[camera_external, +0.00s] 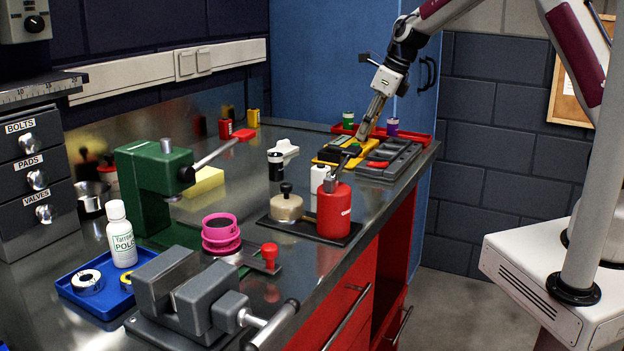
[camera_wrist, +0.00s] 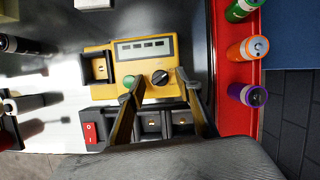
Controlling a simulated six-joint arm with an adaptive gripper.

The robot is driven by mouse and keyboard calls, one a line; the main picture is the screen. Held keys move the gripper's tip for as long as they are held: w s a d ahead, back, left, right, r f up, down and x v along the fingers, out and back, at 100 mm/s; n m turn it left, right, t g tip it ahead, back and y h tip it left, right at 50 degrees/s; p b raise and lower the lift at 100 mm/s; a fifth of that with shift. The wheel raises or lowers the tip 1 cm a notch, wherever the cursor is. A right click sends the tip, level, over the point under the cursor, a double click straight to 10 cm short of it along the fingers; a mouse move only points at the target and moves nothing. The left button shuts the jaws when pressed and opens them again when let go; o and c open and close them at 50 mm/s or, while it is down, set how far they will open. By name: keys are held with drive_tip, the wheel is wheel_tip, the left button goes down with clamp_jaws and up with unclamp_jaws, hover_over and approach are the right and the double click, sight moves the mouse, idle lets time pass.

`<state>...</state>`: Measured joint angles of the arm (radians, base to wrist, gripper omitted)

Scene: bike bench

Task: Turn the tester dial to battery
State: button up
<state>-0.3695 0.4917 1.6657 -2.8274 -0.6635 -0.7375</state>
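The yellow tester (camera_wrist: 108,92) lies on the bench under my gripper in the wrist view, with a grey display strip, a green knob and a black dial (camera_wrist: 160,77). A small light mark shows on the dial; its setting cannot be read. My gripper (camera_wrist: 159,83) is open, with one fingertip beside the green knob and the other just right of the dial. Nothing is held between the fingers, and contact with the dial cannot be told. In the external view the tester (camera_external: 333,152) sits at the bench's far end, with my gripper (camera_external: 363,134) pointing down over it.
A dark socket block (camera_wrist: 180,118) with a red switch (camera_wrist: 90,133) lies close to the tester. A red tray (camera_wrist: 222,75) holds green, orange and purple cylinders to the right. A red bottle (camera_external: 334,212) and a pot (camera_external: 286,206) stand nearer the camera.

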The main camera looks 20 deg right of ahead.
drive_tip(key=v, duration=1.1)
drive_tip(key=shift+d+r, duration=0.15)
drive_tip(key=shift+r, duration=0.1)
drive_tip(key=shift+s+f, duration=0.1)
